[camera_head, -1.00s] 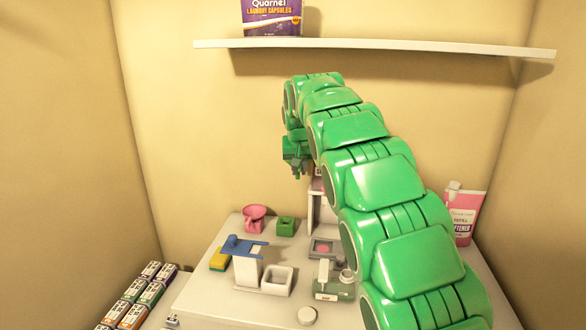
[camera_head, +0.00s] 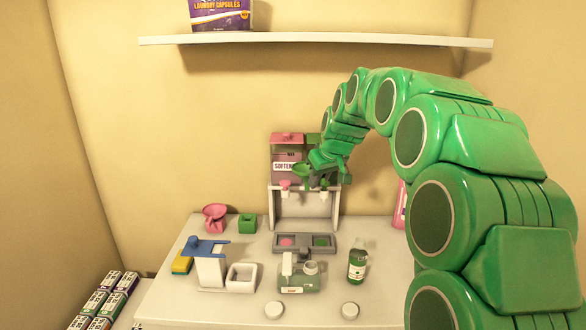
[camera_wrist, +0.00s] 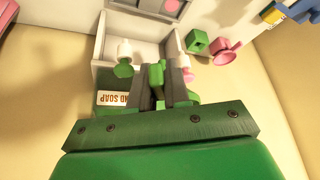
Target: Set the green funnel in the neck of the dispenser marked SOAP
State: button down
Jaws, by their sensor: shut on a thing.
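My gripper (camera_head: 314,176) is shut on the green funnel (camera_head: 302,171), whose cup shows left of the jaws, in front of the softener tank (camera_head: 287,157). In the wrist view my gripper (camera_wrist: 160,88) has a green piece (camera_wrist: 156,75) between its fingers; the rest of the funnel is not clear there. The SOAP dispenser (camera_head: 314,142) is the right, green half of the stand, mostly hidden behind my arm. Its label (camera_wrist: 112,99) shows upside down in the wrist view. I cannot see its neck clearly.
A pink funnel (camera_head: 215,215) and a green block (camera_head: 248,222) stand left on the counter. A shelf (camera_head: 320,40) runs above.

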jog(key=s+d+f+n+g+y, duration=0.2)
jog(key=s+d+f+n, duration=0.1)
jog(key=s+f+n, duration=0.4)
jog(key=s+f, duration=0.2)
jog(key=s, duration=0.2)
jog(key=shift+s+d+g+y, duration=0.3)
jog(key=shift+s+y, duration=0.05)
jog(key=shift+y, duration=0.05)
jog(key=shift+f, duration=0.15)
jog(key=shift+f, duration=4.65)
jog(key=c, duration=1)
grip_release()
jog(key=shift+r, duration=0.15)
